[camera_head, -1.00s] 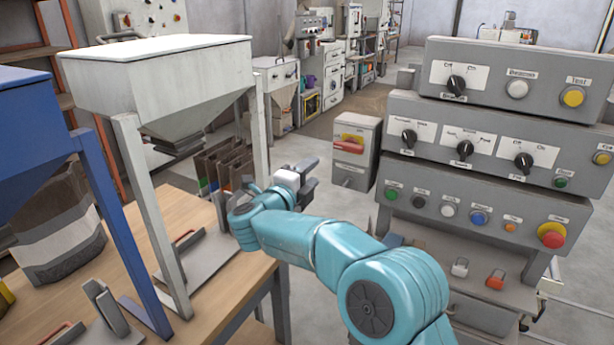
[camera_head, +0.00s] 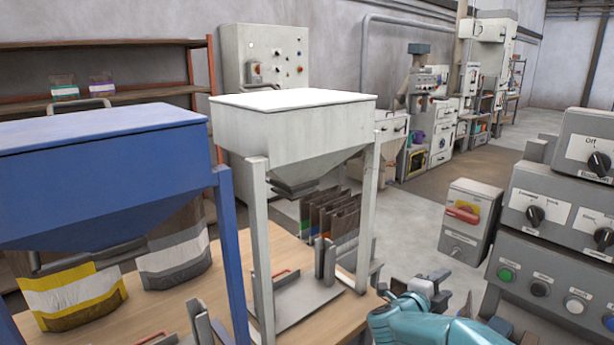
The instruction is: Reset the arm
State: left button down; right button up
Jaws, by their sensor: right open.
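My right arm, teal, comes in at the bottom right of the head view. Its grey gripper (camera_head: 432,284) is open, with nothing seen between its fingers. It is just right of the wooden table (camera_head: 345,322) and of the white hopper's right front leg. My left arm and gripper are out of view.
A white hopper (camera_head: 300,125) and a blue hopper (camera_head: 100,165) stand on the table.

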jog(key=s+a+f+n+y, duration=0.2)
jog(key=s+f+n+y, duration=0.15)
jog(key=f, duration=0.45)
jog(key=s+a+f+n+y, duration=0.25)
jog(key=s+f+n, duration=0.2)
jog(key=f, duration=0.45)
jog(key=s+a+f+n+y, duration=0.2)
jog(key=s+f+n+y, duration=0.15)
jog(key=f, duration=0.45)
jog(key=s+a+f+n+g+y, duration=0.2)
jog(key=s+a, duration=0.3)
jog(key=s, duration=0.4)
jog(key=s+a+f+n+g+y, duration=0.3)
jog(key=s+a+n+g, duration=0.1)
jog(key=s, duration=0.5)
jog(key=s+a+f+n+g+y, duration=0.2)
jog(key=s+a+n, duration=0.3)
jog(key=s, duration=0.4)
jog(key=shift+s+a+f+g+y, duration=0.35)
jog(key=shift+g+y, duration=0.2)
jog(key=shift+g, duration=0.35)
jog(key=shift+w+n, duration=0.1)
jog(key=shift+n, duration=0.15)
